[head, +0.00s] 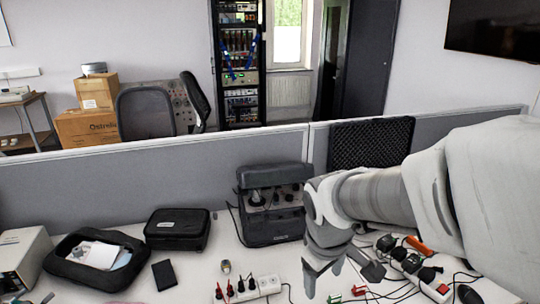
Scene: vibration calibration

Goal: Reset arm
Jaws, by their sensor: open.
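My arm reaches in from the right side of the head view, over the white desk. My gripper (323,281) is at its end, pointing down in front of the black device and to its right. It is open, and I see nothing between its fingers. The dark boxy device (272,230), with knobs on its front, stands on the desk against the grey partition. I cannot tell how high the fingertips are above the desk.
A white power strip (257,289) lies left of my gripper. Plugs and cables (410,262) crowd the desk to its right. A black case (177,226) and a black tray (60,262) stand at left. The grey partition (120,188) closes off the back.

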